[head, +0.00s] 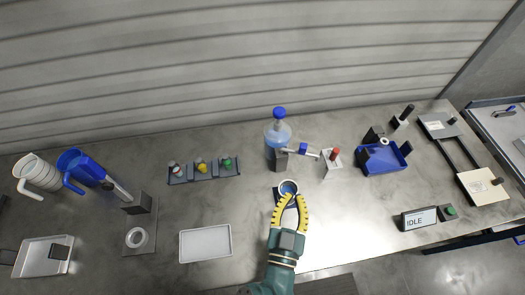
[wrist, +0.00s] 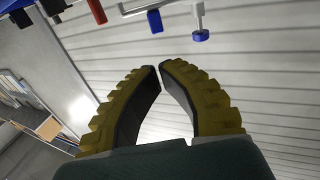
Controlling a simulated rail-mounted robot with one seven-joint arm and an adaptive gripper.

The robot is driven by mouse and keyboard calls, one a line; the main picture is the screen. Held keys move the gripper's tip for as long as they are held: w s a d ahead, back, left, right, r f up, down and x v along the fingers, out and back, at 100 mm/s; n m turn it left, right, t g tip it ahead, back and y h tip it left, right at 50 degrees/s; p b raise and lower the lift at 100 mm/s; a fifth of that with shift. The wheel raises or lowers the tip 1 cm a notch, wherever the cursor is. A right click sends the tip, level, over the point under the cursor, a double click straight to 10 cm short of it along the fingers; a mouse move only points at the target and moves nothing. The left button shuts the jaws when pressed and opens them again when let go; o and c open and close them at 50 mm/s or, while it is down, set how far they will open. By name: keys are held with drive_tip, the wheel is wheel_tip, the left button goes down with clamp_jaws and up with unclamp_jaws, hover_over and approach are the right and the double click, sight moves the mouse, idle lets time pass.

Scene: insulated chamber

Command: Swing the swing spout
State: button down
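A clear bottle of blue liquid (head: 276,134) with a blue cap (head: 279,113) stands at the back middle of the bench in the head view. To its right is a small fitting with a blue part (head: 302,149) and a thin white spout (head: 313,155) pointing right. A round white-rimmed cup (head: 288,187) sits on a dark stand in front of it. My yellow-fingered gripper (head: 294,196) is at the cup's near side, apart from the spout. In the wrist view my fingertips (wrist: 159,65) nearly meet, with a narrow gap and nothing between them. Contact with the cup cannot be told.
A red-knobbed white block (head: 332,162) stands right of the spout, then a blue bin (head: 382,158). A rack with coloured knobs (head: 203,171) is on the left. A white tray (head: 205,243) lies at front left. An "IDLE" display (head: 419,218) stands at front right.

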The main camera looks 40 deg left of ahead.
sight(300, 152)
drive_tip(key=d+p+x, duration=0.1)
drive_tip(key=p+x, duration=0.3)
drive_tip(key=x, duration=0.9)
drive_tip(key=shift+w+f+g, duration=0.3)
drive_tip(key=shift+w+f, duration=0.15)
drive_tip(key=shift+f, duration=0.4)
drive_tip(key=shift+f+b, duration=0.15)
drive_tip(key=shift+b, duration=0.25)
